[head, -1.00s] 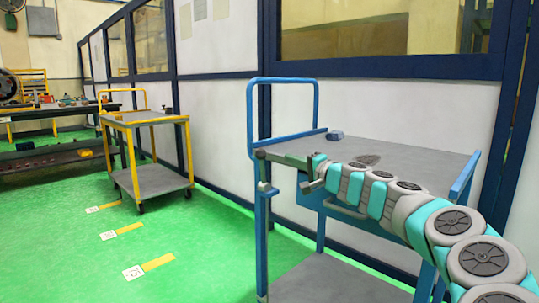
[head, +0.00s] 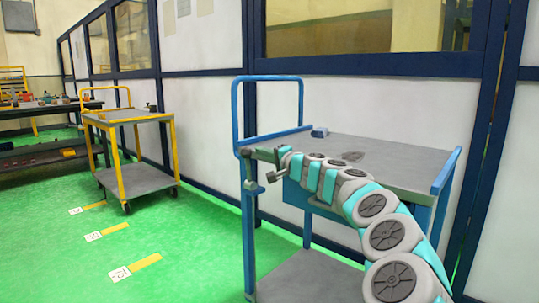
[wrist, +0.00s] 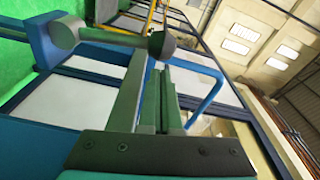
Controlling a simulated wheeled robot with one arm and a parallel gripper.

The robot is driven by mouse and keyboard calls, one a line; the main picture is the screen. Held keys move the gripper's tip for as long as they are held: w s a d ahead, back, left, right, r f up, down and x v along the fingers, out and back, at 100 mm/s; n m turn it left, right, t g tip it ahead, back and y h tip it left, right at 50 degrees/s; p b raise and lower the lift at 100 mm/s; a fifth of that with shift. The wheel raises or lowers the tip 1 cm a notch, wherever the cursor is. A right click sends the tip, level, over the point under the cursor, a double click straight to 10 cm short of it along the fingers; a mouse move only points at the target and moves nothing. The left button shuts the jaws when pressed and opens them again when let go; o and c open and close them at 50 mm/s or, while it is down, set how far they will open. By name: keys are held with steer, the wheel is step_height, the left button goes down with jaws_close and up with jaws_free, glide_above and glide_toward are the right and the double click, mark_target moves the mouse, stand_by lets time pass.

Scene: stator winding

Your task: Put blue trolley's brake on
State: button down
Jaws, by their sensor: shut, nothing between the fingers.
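The blue trolley (head: 249,230) stands in front of me in the head view, with a grey top and a tall blue push handle at its left end. A grey fitting (head: 252,187) sits on its near left post. In the wrist view a grey rod with a round grey end (wrist: 65,33) and a dark ball (wrist: 162,45) lies across my fingertips; it looks like the brake lever. My gripper (head: 258,154) is at the trolley's near left corner, shut and empty. Its fingers (wrist: 150,90) reach towards the rod; I cannot tell whether they touch.
A yellow trolley (head: 173,150) and a dark workbench (head: 45,150) stand at the left. A panelled wall (head: 370,105) runs behind. Green floor (head: 190,250) is free at left.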

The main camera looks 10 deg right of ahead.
steer(key=shift+x, duration=1.35)
